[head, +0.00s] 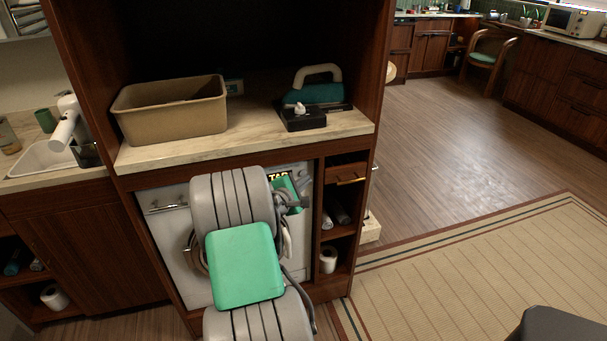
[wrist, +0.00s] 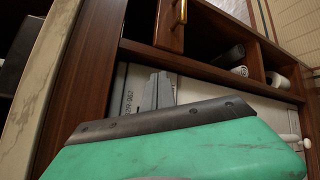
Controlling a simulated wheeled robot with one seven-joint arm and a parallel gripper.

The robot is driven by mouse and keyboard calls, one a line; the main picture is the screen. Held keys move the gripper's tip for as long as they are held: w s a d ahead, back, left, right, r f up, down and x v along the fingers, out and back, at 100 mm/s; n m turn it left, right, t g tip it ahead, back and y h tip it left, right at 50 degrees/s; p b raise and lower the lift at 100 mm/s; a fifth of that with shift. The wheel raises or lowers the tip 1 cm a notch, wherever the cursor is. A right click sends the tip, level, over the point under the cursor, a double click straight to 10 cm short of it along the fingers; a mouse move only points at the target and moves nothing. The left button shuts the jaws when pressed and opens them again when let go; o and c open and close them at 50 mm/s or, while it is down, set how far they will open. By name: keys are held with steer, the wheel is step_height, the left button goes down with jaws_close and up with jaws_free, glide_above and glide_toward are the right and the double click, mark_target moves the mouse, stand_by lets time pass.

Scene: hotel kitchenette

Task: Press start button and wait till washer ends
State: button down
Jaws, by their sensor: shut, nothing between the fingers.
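The white washer (head: 165,225) stands built in under the counter, its door and front largely hidden behind my arm. A dark display with yellow letters (head: 279,175) shows at the top right of its front, partly covered. I cannot make out a start button. My gripper is hidden in the head view, behind the green wrist part at the washer's upper right. In the wrist view, the grey fingers of my gripper (wrist: 158,92) are together, empty, close to the white washer front (wrist: 195,90). Whether they touch it I cannot tell.
Right of the washer are a drawer with a brass handle (head: 347,178) and open shelves with rolls (head: 328,260). The floor to the right is open.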

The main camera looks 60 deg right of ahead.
stand_by(0.3)
steer(key=shift+w+d, duration=0.3)
